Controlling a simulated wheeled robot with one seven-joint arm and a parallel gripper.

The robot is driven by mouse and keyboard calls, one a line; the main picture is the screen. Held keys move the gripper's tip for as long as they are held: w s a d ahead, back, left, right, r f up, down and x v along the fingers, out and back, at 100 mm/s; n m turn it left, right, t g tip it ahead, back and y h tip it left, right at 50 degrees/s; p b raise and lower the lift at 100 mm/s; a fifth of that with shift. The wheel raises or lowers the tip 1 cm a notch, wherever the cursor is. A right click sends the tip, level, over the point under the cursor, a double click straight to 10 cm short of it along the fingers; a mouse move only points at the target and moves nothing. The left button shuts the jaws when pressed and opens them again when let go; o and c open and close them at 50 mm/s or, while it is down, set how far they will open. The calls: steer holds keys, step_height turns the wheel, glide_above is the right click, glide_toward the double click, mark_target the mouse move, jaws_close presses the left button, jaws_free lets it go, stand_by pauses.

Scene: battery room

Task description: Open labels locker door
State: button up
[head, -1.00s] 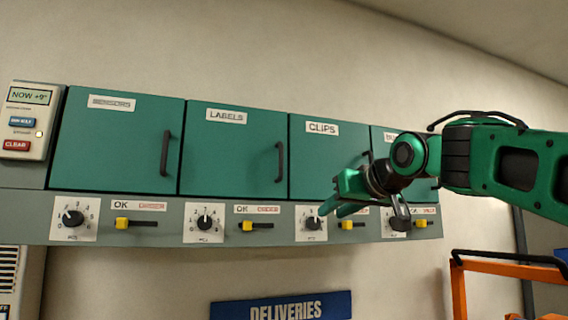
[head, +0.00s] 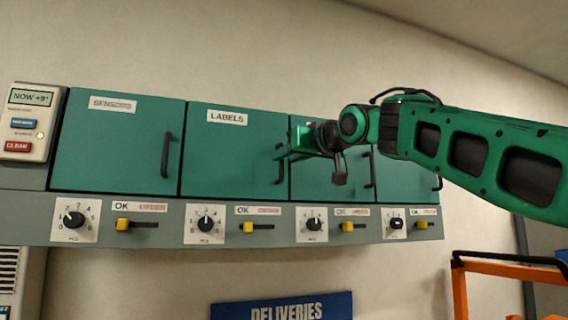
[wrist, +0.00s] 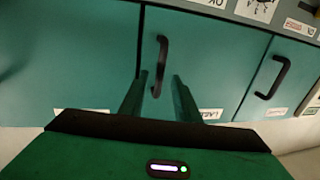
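The labels locker door (head: 228,150) is teal, shut, and has a white LABELS plate near its top. Its dark vertical handle (head: 280,165) is at the door's right edge, partly hidden by my gripper (head: 285,151). In the wrist view, which is upside down, the labels handle (wrist: 162,58) appears between the two fingers of my gripper (wrist: 158,76). The gripper is open, with one finger on each side of the handle. I cannot tell whether the fingers reach around it in depth or touch it.
The sensors door (head: 118,145) is shut to the left. The clips door (head: 310,182) is partly behind my arm. Below the doors run dials and yellow sliders (head: 247,227). An orange cart (head: 500,266) stands at the lower right.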

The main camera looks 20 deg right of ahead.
steer(key=shift+w+a, duration=0.15)
steer(key=shift+w, duration=0.55)
jaws_close()
steer(key=shift+s, duration=0.15)
